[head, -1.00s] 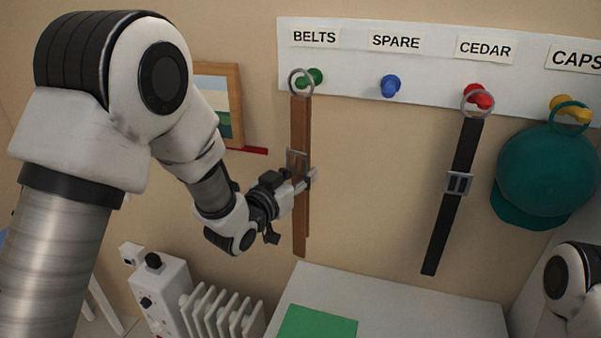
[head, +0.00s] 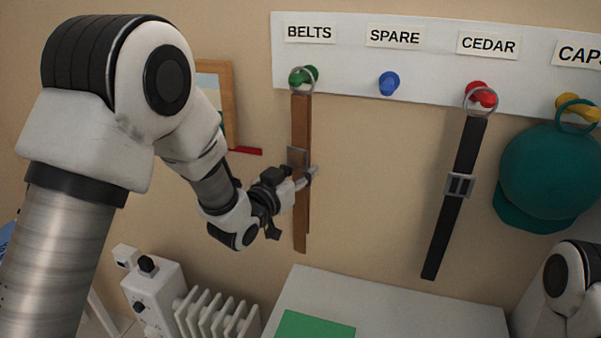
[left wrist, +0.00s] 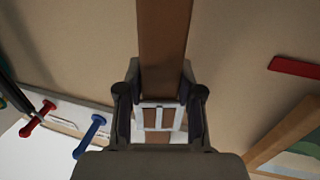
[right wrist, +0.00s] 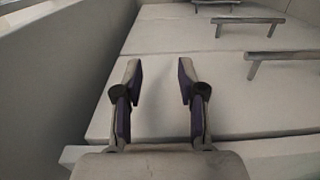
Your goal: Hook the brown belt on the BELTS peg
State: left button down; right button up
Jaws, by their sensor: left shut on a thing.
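The brown belt (head: 301,125) hangs upright against the wall in the head view. Its metal ring (head: 292,87) overlaps the green peg (head: 310,73) under the BELTS label (head: 309,33); I cannot tell for sure whether the ring is around the peg or in front of it. My left gripper (head: 308,177) is shut on the belt near its buckle (head: 297,157). The left wrist view shows the belt (left wrist: 164,45) and buckle (left wrist: 146,118) between the fingers (left wrist: 158,105). My right gripper (right wrist: 160,85) is open and empty, far from the belt.
The SPARE peg (head: 389,83) is bare. A black belt (head: 465,150) hangs on the red CEDAR peg (head: 485,94), and a teal cap (head: 552,175) on the yellow CAPS peg (head: 580,108). A picture frame (head: 231,105) and radiator (head: 215,310) are at left. Handled pale fronts (right wrist: 270,65) face my right gripper.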

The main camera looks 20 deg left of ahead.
pick_arm(q)
jog(key=shift+w+f, duration=0.15)
jog(key=shift+w, duration=0.15)
jog(key=shift+s, duration=0.15)
jog(key=c, duration=0.7)
grip_release()
